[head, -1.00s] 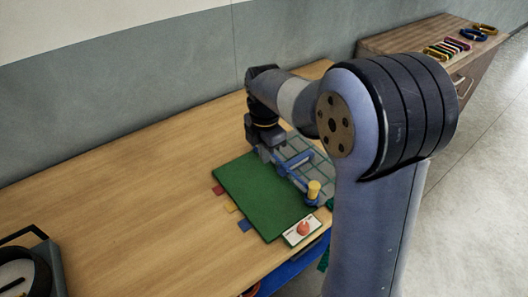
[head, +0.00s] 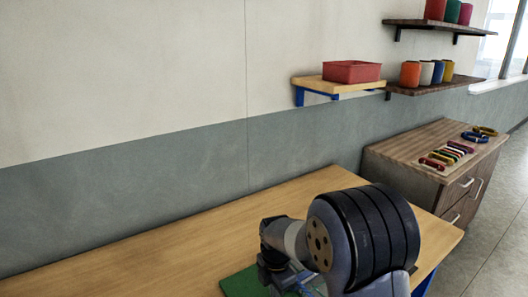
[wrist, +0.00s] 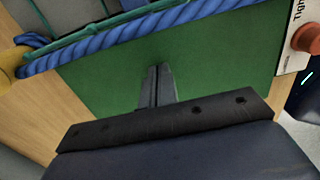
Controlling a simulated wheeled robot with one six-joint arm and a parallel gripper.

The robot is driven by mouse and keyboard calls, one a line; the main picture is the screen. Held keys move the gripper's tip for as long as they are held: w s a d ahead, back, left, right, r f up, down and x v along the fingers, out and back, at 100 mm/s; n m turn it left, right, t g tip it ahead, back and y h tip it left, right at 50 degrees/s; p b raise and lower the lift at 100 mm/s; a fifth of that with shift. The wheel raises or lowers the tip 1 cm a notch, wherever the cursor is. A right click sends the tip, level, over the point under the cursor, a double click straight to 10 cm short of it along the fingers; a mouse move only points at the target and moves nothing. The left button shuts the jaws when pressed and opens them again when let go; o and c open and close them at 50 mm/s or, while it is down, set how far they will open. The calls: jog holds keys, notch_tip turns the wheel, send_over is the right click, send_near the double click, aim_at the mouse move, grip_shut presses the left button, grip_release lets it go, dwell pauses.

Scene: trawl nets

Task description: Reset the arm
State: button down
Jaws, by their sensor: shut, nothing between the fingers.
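My gripper (wrist: 158,70) shows in the wrist view with its two fingers together and nothing between them. It is over the green mat (wrist: 215,75), and I cannot tell how high. A twisted blue rope (wrist: 130,40) with a green cord along it crosses beyond the fingertips, apart from them in the picture. In the head view my arm stands in the lower middle, bent down over the table. It hides most of the green mat (head: 238,284) there, and the fingers are not seen.
The wooden table (head: 140,265) is bare at left. A white card with a red button (wrist: 306,38) lies at the mat's edge. A yellow piece (wrist: 10,62) is at the wrist view's left. A cabinet (head: 410,150) stands right, below wall shelves with a red bin (head: 352,72) and several pots.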

jog(key=d, duration=0.1)
jog(key=w+d, duration=0.1)
jog(key=shift+w+d+f, duration=0.25)
jog(key=shift+w+d, duration=0.15)
jog(key=shift+a, duration=0.1)
jog(key=shift+s+a, duration=0.6)
jog(key=shift+a, duration=0.3)
